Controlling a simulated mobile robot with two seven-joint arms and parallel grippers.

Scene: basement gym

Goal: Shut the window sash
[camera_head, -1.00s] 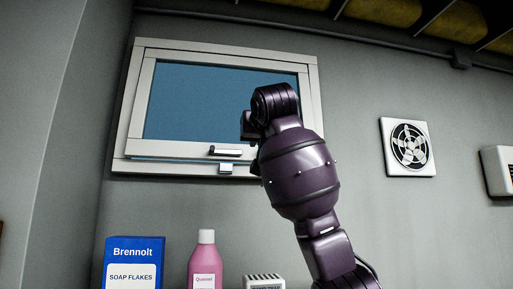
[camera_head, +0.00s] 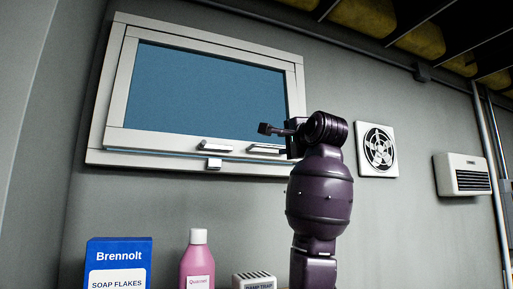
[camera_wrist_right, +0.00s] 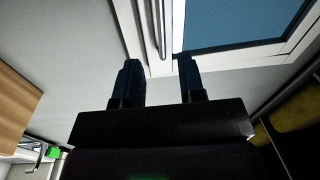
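The window sash (camera_head: 125,138) is a white frame around a blue pane, set in a white outer frame (camera_head: 94,157) high on the wall. A thin dark bluish line shows below its bottom rail, so it looks slightly ajar. Two pale handles (camera_head: 217,145) sit on the bottom rail, with a small catch (camera_head: 214,163) below. My right gripper (camera_head: 277,130) is in front of the sash's lower right part. In the right wrist view my right gripper (camera_wrist_right: 160,78) is open and empty, pointing towards the white frame; contact cannot be told. My left gripper is out of view.
A blue soap flakes box (camera_head: 118,258), a pink bottle (camera_head: 197,262) and a white damp trap (camera_head: 254,280) stand below the window. A round-bladed vent fan (camera_head: 378,150) and a white heater (camera_head: 462,174) are on the wall to the right. Ceiling joists run above.

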